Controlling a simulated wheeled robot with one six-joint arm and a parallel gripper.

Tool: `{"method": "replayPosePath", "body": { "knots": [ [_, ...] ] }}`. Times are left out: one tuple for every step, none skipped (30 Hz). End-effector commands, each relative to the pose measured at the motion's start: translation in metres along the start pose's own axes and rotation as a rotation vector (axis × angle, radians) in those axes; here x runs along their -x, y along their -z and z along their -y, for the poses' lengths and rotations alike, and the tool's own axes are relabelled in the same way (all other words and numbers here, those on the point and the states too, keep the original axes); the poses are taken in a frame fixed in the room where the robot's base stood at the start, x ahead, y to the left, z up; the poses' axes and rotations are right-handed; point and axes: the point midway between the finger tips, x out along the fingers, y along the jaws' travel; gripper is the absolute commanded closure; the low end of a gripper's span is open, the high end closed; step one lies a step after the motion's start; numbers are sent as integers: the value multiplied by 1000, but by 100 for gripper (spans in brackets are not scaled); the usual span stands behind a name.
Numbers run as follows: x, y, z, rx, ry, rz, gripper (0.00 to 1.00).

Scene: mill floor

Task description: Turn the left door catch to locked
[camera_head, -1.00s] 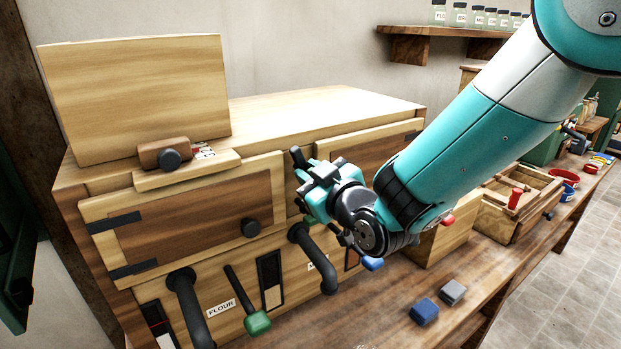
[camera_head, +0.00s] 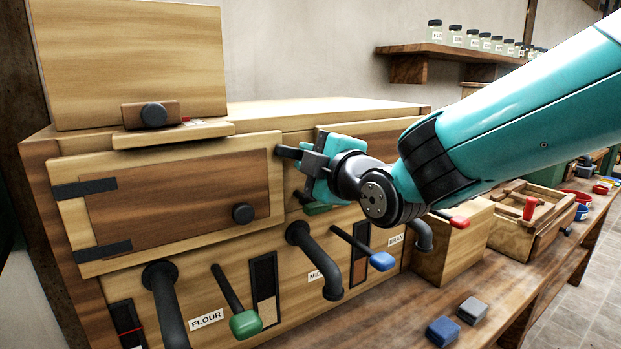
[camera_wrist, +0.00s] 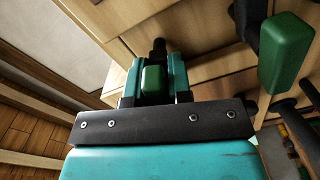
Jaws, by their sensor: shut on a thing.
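The left door (camera_head: 180,200) is a brown panel in a pale frame and lies closed in the front of the wooden cabinet. The left door catch (camera_head: 288,152) is a dark bar at the door's right edge; it points left, about level, its end at the door frame. My gripper (camera_head: 312,168) is at the catch and shut on it. In the wrist view my fingers (camera_wrist: 153,82) are either side of a green block, with the catch's dark bar (camera_wrist: 158,46) beyond. A second green handle (camera_head: 318,208) shows below my gripper. The catch's pivot is hidden.
Dark curved pipes (camera_head: 168,300), a green-ended lever (camera_head: 246,323) and a blue-ended lever (camera_head: 382,261) stick out below the door. The right door (camera_head: 385,134) is partly behind my arm. Blue and grey blocks (camera_head: 443,331) lie on the bench.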

Motion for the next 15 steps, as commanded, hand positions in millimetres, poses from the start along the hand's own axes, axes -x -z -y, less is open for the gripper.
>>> {"method": "replayPosePath", "body": {
  "knots": [
    [0, -1, 5, 37, -2, -1, 100],
    [0, -1, 5, 60, -1, -1, 100],
    [0, -1, 5, 90, -1, -1, 100],
    [0, -1, 5, 111, -1, -1, 100],
    [0, -1, 5, 132, -1, -1, 100],
    [0, -1, 5, 158, 0, -1, 100],
    [0, -1, 4, 175, 0, -1, 100],
    [0, -1, 4, 193, 0, -1, 100],
    [0, -1, 4, 214, 0, -1, 100],
    [0, -1, 4, 228, 1, -1, 100],
    [0, -1, 4, 241, 1, -1, 100],
    [0, -1, 4, 258, 1, -1, 100],
    [0, -1, 3, 268, 1, -1, 100],
    [0, 0, 3, 278, 1, -1, 100],
    [0, 0, 3, 289, 1, -1, 100]
  ]
}}
